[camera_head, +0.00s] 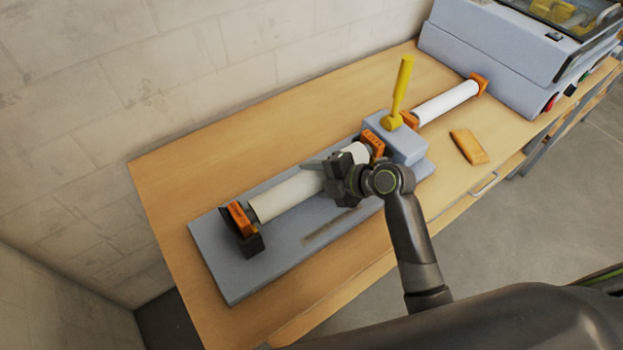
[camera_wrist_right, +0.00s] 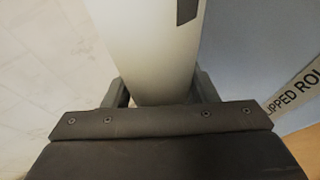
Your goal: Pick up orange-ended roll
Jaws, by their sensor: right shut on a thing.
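A white roll with orange ends (camera_head: 285,196) lies along the grey base of a bench device (camera_head: 270,256), between a dark holder (camera_head: 249,243) at its left end and a grey block (camera_head: 402,144) at its right. My right gripper (camera_head: 338,172) is shut on this roll near its right part; in the right wrist view the roll (camera_wrist_right: 150,50) passes between the two fingers (camera_wrist_right: 160,92). A second white roll with orange ends (camera_head: 446,102) lies further back on the table. My left gripper is not in view.
The wooden table (camera_head: 190,175) stands against a pale block wall. A yellow lever (camera_head: 400,88) rises from the grey block. An orange-yellow object (camera_head: 468,146) lies right of it. A large grey machine (camera_head: 490,55) fills the back right.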

